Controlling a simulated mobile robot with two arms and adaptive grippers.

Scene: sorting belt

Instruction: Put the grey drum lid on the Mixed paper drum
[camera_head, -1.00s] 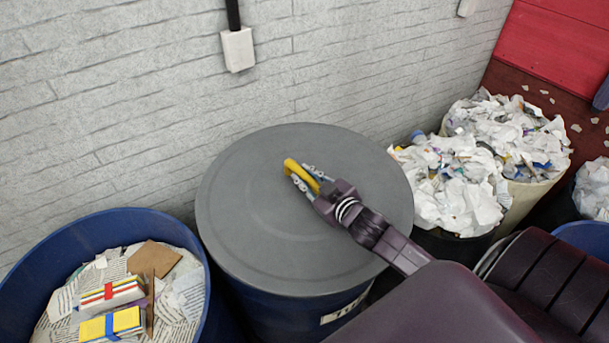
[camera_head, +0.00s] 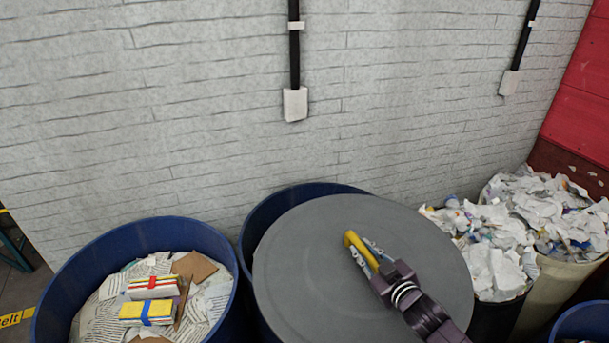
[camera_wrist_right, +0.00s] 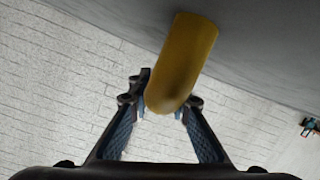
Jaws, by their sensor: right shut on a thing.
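The grey drum lid (camera_head: 310,270) is a wide round disc with a yellow handle (camera_head: 351,240) on top. My right gripper (camera_head: 369,256) is shut on this handle. In the right wrist view the yellow handle (camera_wrist_right: 183,60) sits between the fingers, with the grey lid (camera_wrist_right: 260,45) behind it. A blue drum (camera_head: 282,196) shows its open rim behind and left of the lid, which hides most of it. The lid is off-centre from that rim. Another blue drum (camera_head: 62,276) at left is open and holds paper. No drum label is readable. My left gripper is not in view.
Paper bundles (camera_head: 150,300) lie in the left drum. Bins heaped with crumpled white paper (camera_head: 545,215) stand close at right. A grey brick wall (camera_head: 180,110) with a white box (camera_head: 295,105) rises behind the drums. A blue rim (camera_head: 585,318) shows at lower right.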

